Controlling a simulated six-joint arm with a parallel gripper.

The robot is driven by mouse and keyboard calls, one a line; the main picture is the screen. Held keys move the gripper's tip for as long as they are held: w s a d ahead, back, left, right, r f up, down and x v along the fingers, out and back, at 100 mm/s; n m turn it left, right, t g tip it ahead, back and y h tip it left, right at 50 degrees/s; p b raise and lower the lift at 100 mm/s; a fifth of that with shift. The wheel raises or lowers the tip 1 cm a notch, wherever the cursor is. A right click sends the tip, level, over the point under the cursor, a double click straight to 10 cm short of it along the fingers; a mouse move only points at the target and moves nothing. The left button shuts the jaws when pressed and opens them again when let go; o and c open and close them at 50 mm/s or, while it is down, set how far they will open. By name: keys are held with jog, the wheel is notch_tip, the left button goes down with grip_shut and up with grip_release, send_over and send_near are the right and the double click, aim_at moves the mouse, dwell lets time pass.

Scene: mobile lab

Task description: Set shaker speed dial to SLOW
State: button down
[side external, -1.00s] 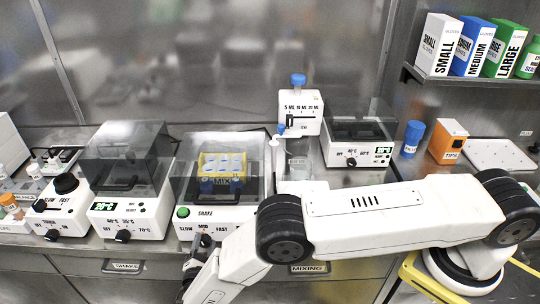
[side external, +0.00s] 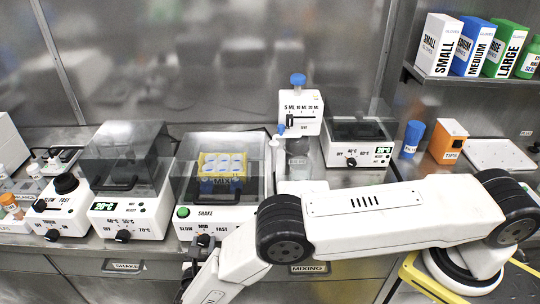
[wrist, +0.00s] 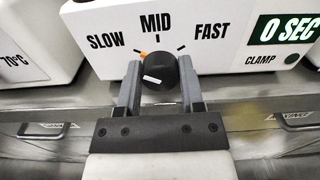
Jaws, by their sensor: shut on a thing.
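The shaker (side external: 245,215) is a white box under a clear lid, with a SHAKE label and a SLOW, MID, FAST scale. Its black round speed dial (wrist: 162,74) sits below MID in the wrist view and also shows in the side view (side external: 204,240). An orange mark (wrist: 150,55) shows at the dial's upper left, between the SLOW tick and the MID tick. A short white line is on the dial's face. My gripper (wrist: 160,84) has one finger on each side of the dial and is shut on it. In the side view my gripper is partly hidden by my arm.
A yellow rack (side external: 222,163) with blue-topped tubes is inside the shaker lid. A heater (side external: 130,210) with its own dial stands to the left. A 0 SEC display (wrist: 285,27) and a CLAMP label are at the right. Drawer handles (wrist: 42,128) lie below.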

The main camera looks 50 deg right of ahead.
jog(key=shift+n, duration=0.3)
jog(key=shift+c, duration=1.1)
grip_release()
jog(key=shift+a, duration=0.1)
jog(key=v, duration=0.7)
jog(key=shift+s+a, duration=0.25)
jog(key=shift+s, duration=0.1)
jog(key=shift+w, duration=0.1)
